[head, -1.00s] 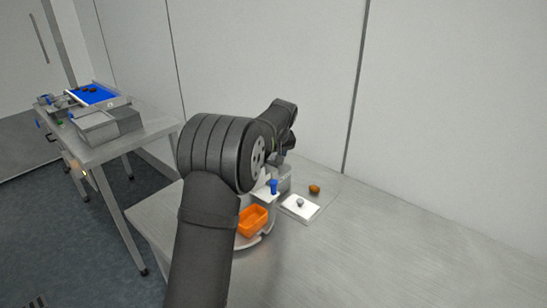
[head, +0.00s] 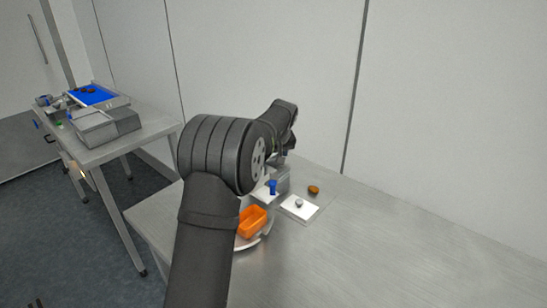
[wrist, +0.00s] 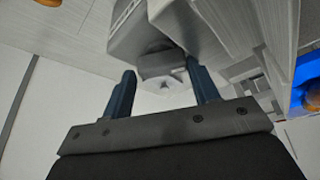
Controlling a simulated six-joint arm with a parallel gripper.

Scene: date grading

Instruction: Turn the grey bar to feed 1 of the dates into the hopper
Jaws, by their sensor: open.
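My gripper (wrist: 163,92) is open in the wrist view, with its two dark blue fingers apart and nothing held between them. A grey rounded part (wrist: 160,66) of a grey machine (wrist: 140,30) lies just beyond the fingertips; I cannot tell if it is the grey bar or if the fingers touch it. In the head view my arm hides the gripper and much of the grey machine (head: 283,181). I cannot make out the hopper for certain.
An orange bin (head: 252,222) sits beside my arm on a round base. A white plate (head: 299,207) with a grey knob and a blue piece (head: 273,187) are close by. A side table at left bears a blue tray (head: 94,95) with dates. The steel table's right side is clear.

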